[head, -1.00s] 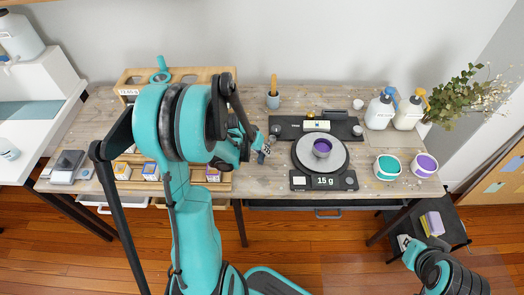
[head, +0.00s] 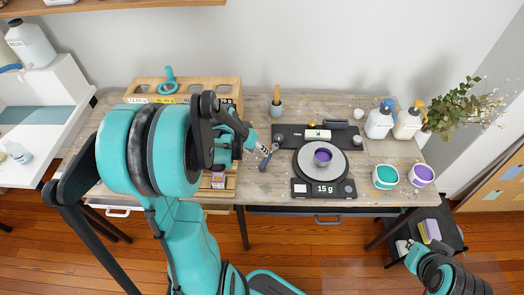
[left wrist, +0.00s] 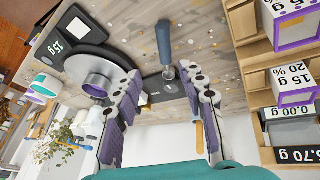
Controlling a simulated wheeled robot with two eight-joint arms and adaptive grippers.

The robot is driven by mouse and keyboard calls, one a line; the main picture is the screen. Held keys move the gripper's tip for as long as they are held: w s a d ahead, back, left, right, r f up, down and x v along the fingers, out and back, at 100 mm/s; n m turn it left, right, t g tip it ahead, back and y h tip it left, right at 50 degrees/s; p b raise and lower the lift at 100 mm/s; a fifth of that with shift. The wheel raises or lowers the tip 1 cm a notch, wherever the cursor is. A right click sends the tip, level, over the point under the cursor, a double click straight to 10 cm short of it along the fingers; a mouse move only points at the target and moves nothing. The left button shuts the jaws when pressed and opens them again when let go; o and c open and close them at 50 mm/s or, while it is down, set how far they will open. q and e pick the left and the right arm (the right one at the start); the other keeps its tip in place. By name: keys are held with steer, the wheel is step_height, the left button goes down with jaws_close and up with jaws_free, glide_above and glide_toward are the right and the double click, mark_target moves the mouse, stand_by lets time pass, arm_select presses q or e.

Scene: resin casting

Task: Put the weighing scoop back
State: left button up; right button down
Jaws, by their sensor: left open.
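The weighing scoop (head: 268,157), with a blue-grey handle, lies on the worktable just left of the black scale (head: 322,189). In the left wrist view the scoop (left wrist: 164,42) lies beyond my fingertips, its handle pointing up the picture and its small round end towards the gripper. My left gripper (head: 260,147) is open and empty beside the scoop; its two spread fingers (left wrist: 165,85) show in the left wrist view with a gap between them and the scoop. The scale reads 15 g and bears a purple-filled cup (head: 322,156). My right gripper (head: 405,247) is low at the right, too small to judge.
A wooden rack (head: 212,81) with a teal ringed piece (head: 169,82) stands behind my left arm. Labelled boxes (left wrist: 292,85) sit on shelves beside the gripper. Teal (head: 385,176) and purple (head: 421,175) tubs and pump bottles (head: 379,120) stand right of the scale.

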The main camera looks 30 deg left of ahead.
arm_select(q)
steer(key=s+d+r+m+t, duration=0.1)
steer(key=s+d+r, duration=0.4)
steer(key=d, duration=0.3)
steer(key=s+d+r+m+t+y, duration=0.1)
steer(key=s+d+r, duration=0.5)
steer(key=d+r, duration=0.1)
steer(key=shift+d+r+p, duration=0.3)
steer(key=shift+d+r, duration=0.05)
steer(key=shift+d, duration=0.45)
